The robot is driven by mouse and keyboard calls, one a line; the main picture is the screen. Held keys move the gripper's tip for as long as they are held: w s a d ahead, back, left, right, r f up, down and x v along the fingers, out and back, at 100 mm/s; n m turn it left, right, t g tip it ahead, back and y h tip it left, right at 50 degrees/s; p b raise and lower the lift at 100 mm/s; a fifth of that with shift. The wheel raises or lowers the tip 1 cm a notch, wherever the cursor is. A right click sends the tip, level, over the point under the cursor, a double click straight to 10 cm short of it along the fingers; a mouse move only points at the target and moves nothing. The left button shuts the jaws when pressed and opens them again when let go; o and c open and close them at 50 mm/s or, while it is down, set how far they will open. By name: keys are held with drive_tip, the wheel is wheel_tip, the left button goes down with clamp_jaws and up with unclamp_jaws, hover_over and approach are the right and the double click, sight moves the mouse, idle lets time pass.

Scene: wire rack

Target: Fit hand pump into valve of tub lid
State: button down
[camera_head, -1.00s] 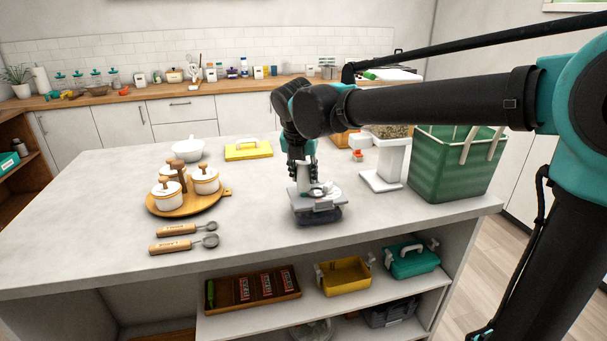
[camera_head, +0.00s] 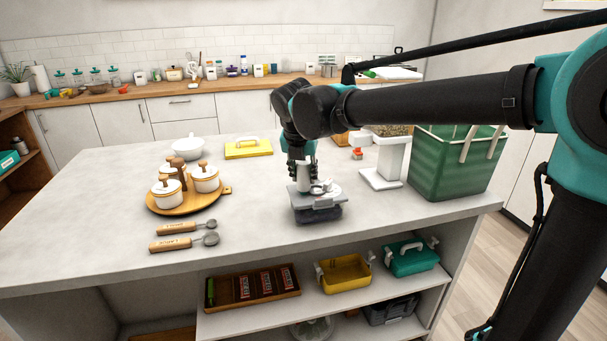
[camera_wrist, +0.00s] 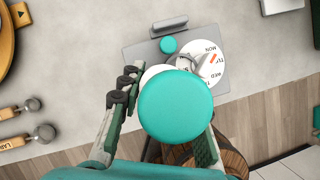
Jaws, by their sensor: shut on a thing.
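My gripper (camera_head: 302,174) is shut on the hand pump (camera_wrist: 177,106), whose round teal top fills the middle of the wrist view between my two fingers. In the head view the pump's pale body (camera_head: 304,184) points down at the tub lid. The tub (camera_head: 318,214) is dark and see-through, with a grey lid (camera_head: 331,201) and side clips, near the counter's front edge. In the wrist view the lid (camera_wrist: 140,55) carries a white day dial (camera_wrist: 211,58) and a small teal button (camera_wrist: 168,45). The pump hides the valve, so I cannot tell whether they touch.
A wooden tray with white jars (camera_head: 220,196) and two wooden-handled scoops (camera_head: 178,228) are to the left. A white stand (camera_head: 389,160) and a green basket (camera_head: 455,165) are to the right. A yellow lidded box (camera_head: 248,149) lies behind.

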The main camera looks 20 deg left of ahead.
sight(302, 166)
drive_tip(key=shift+f, duration=0.6)
idle(0.9)
idle(0.7)
drive_tip(key=c, duration=1)
unclamp_jaws()
drive_tip(key=shift+r, duration=0.1)
drive_tip(key=shift+v, duration=2.85)
drive_tip(key=shift+r, duration=0.15)
